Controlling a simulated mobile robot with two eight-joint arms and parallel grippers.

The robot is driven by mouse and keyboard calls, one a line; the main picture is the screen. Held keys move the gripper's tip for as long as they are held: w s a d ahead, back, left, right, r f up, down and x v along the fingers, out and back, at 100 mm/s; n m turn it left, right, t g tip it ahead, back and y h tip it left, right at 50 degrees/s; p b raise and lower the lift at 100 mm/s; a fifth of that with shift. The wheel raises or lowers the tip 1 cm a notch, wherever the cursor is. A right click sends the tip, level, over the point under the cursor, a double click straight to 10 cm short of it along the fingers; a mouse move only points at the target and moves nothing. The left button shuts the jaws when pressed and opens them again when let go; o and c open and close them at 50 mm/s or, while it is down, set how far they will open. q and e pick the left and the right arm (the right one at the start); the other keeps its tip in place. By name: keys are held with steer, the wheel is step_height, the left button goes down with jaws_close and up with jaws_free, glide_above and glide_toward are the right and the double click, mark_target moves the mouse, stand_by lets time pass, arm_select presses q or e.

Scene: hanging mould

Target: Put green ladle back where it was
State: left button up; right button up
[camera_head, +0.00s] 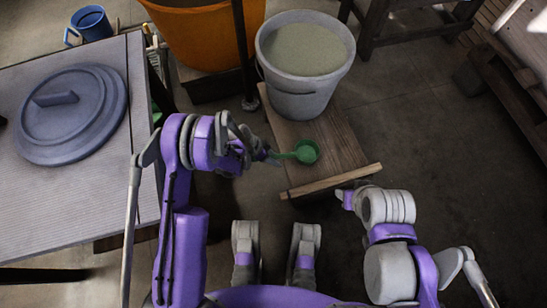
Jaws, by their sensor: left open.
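The green ladle (307,152) is over the wooden board in the middle of the view, its round bowl at the right and its short visible handle pointing left. I cannot tell whether it rests on the board or is a little above it. My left gripper (270,157) is open at the left end of the handle, and the fingers partly hide that end. Whether they touch the handle is too small to tell. My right gripper (345,198) is apart from the ladle, below and right of it, near the board's front edge; its fingers are barely visible.
A grey bucket (283,98) with pale contents stands on the back of the wooden board (340,150). An orange container (205,38) and a thin dark post (243,50) are behind. At left, a table (40,215) holds a round blue-grey lid (100,125).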

arm_select(q)
steer(key=s+a+r+n+t+y+p, duration=0.1)
steer(key=s+a+r+n, duration=0.15)
steer(key=r, duration=0.65)
steer(key=s+a+r+n+y, duration=0.15)
steer(key=a+r, duration=0.25)
steer(key=r, duration=0.5)
steer(key=s+a+r+n+t+y+p, duration=0.1)
steer(key=s+a+r+n, duration=0.15)
steer(key=r, duration=0.65)
steer(key=s+a+r+n+t+y, duration=0.1)
steer(key=s+a+r+n, duration=0.2)
steer(key=s, duration=0.5)
steer(key=s+a+r+n+y, duration=0.1)
steer(key=s+a+r+n, duration=0.2)
steer(key=s, duration=0.4)
steer(key=shift+s+r+t+y, duration=0.35)
steer(key=shift+r+t, duration=0.05)
steer(key=shift+r, duration=0.15)
arm_select(e)
steer(key=v, duration=0.2)
steer(key=shift+w+r, duration=0.15)
steer(key=shift+r, duration=0.3)
arm_select(q)
steer(key=shift+a, duration=0.1)
